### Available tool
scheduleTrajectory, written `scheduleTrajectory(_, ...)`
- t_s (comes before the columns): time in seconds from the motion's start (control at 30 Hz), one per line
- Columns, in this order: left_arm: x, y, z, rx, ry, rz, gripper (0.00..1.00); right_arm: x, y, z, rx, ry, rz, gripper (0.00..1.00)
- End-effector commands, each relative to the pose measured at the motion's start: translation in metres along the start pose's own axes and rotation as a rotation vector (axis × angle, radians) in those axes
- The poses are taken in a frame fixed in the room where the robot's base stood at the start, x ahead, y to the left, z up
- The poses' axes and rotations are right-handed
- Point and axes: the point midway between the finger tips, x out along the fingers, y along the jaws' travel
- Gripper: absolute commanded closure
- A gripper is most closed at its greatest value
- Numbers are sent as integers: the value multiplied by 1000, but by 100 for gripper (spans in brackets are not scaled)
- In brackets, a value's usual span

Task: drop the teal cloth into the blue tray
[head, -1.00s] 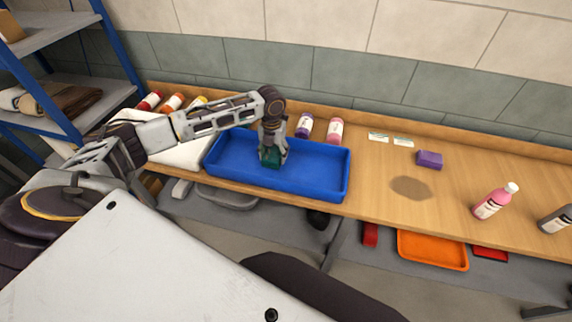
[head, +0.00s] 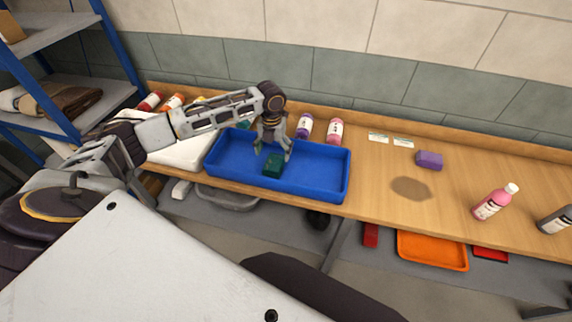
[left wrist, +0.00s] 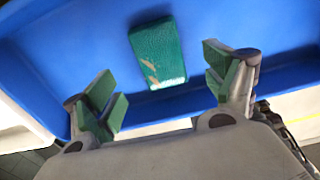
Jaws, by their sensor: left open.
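The teal cloth (head: 273,165) is a small folded block lying inside the blue tray (head: 325,176) on the wooden bench. My left gripper (head: 272,152) is open above the tray, just over the cloth and apart from it. In the left wrist view, the cloth (left wrist: 158,52) shows pale worn marks and lies on the blue tray floor (left wrist: 85,45), beyond the spread green-padded fingers of the left gripper (left wrist: 165,92). Nothing is between the fingers. My right gripper is not in view.
A purple bottle (head: 304,126) and a pink bottle (head: 335,131) stand behind the tray. A purple block (head: 429,160), a dark stain (head: 411,188) and another pink bottle (head: 491,204) are to the right. An orange tray (head: 433,250) sits on the lower shelf.

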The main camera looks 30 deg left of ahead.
Motion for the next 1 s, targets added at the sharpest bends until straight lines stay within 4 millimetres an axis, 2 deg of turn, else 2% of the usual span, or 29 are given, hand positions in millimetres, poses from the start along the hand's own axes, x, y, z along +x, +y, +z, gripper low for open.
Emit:
scheduleTrajectory(0.6, -87, 0, 1, -1, -3, 0, 15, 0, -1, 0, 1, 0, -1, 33)
scheduleTrajectory(0.8, -100, 0, 0, 0, -1, 0, 15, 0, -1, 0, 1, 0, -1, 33)
scheduleTrajectory(1.0, -103, 0, 0, 0, 0, 0, 15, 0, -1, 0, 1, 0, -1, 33)
